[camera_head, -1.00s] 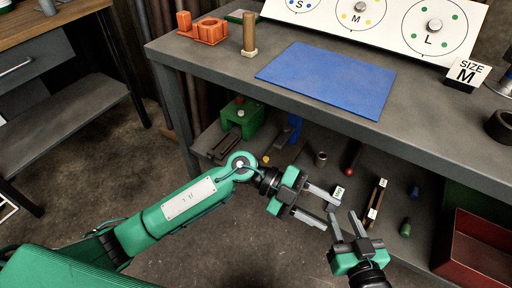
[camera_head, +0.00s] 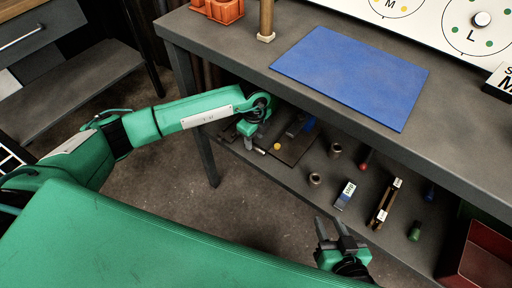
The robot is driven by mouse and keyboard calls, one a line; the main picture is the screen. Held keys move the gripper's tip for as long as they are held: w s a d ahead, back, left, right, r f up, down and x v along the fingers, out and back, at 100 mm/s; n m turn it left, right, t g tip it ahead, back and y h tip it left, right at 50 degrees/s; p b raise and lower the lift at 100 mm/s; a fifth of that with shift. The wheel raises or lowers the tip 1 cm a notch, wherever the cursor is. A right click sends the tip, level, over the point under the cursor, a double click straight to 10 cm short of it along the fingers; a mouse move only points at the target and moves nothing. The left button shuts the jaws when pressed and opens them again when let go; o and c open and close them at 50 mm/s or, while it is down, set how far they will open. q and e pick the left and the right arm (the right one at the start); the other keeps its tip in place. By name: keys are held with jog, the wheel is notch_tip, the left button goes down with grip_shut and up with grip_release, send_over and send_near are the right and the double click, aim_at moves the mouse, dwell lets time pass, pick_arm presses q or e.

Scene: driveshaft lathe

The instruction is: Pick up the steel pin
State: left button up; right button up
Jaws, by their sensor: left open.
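I cannot single out the steel pin with certainty. Two small grey-brown cylindrical parts, one nearer (camera_head: 315,179) and one farther (camera_head: 335,150), stand on the lower shelf (camera_head: 285,185). My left gripper (camera_head: 248,142) points down at the left part of that shelf, under the tabletop. It is open; its fingers are small and partly hidden here, and I see nothing held in it. My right gripper (camera_head: 332,226) is open and empty in front of the shelf, its fingers pointing away from me.
A blue mat (camera_head: 350,75) lies on the workbench, with an upright brown post (camera_head: 266,20) beside it. The shelf also holds a labelled box (camera_head: 345,195), a red-tipped rod (camera_head: 366,160), a green cylinder (camera_head: 415,231) and a red bin (camera_head: 480,255). The tabletop edge overhangs the shelf.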

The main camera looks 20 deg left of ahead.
aim_at(256, 148)
pick_arm(q)
jog(key=shift+f, duration=1.45)
grip_shut()
pick_arm(e)
jog(key=shift+a+r+t+y, duration=0.15)
jog(key=shift+a+t+y, duration=0.15)
jog(key=shift+a+t, duration=0.15)
pick_arm(q)
jog(key=shift+s+r, duration=0.1)
jog(key=shift+r, duration=0.05)
